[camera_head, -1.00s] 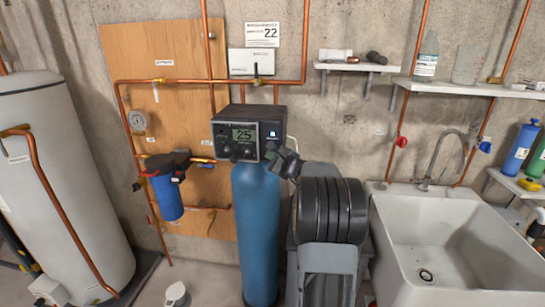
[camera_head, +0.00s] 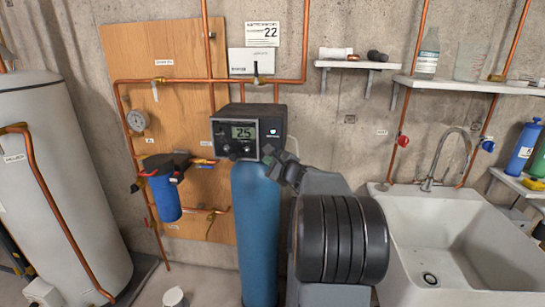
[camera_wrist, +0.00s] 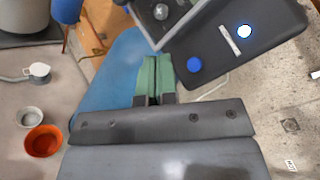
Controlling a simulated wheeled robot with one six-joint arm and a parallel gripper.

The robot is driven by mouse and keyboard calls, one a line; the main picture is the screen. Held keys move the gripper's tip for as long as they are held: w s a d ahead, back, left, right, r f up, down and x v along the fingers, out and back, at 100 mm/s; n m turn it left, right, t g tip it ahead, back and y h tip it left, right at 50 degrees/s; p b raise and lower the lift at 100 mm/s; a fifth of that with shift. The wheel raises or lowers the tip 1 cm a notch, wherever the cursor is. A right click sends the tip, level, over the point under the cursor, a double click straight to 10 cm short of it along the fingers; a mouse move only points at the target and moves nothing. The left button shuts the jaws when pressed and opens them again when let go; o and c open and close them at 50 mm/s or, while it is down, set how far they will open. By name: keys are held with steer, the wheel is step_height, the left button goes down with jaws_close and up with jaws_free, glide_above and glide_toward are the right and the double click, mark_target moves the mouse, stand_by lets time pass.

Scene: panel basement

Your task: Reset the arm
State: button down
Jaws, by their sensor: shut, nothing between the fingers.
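My gripper (camera_head: 270,160) is in front of the right side of the water softener's control head (camera_head: 247,135), which has a lit display reading about 25. In the wrist view my gripper (camera_wrist: 154,60) shows green fingers pressed together with nothing between them. The control head (camera_wrist: 240,40) lies just beyond the fingertips in that view. I cannot tell whether they touch it. The blue softener tank (camera_head: 256,235) stands upright under the head. My dark arm covers the area to its right.
A white utility sink (camera_head: 440,250) stands right of my arm, below a shelf (camera_head: 455,86) with bottles. A blue filter housing (camera_head: 166,195) and copper pipes are on the wooden panel (camera_head: 170,60). An orange bowl (camera_wrist: 43,141) and cups are on the floor.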

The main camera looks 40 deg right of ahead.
steer(key=shift+s+a, duration=0.15)
steer(key=shift+a, duration=0.05)
stand_by(0.6)
steer(key=s+a+f+n+g+y, duration=0.4)
steer(key=s+a+f+n+g, duration=0.6)
steer(key=a+f+n, duration=0.4)
steer(key=s+a+r+n+g+h+p, duration=0.1)
steer(key=s+a+n+g+h, duration=0.2)
steer(key=s+a+n, duration=0.8)
steer(key=shift+s+a+n+g+h, duration=0.45)
steer(key=shift+s+h, duration=0.35)
steer(key=shift+s, duration=0.45)
steer(key=shift+d, duration=0.1)
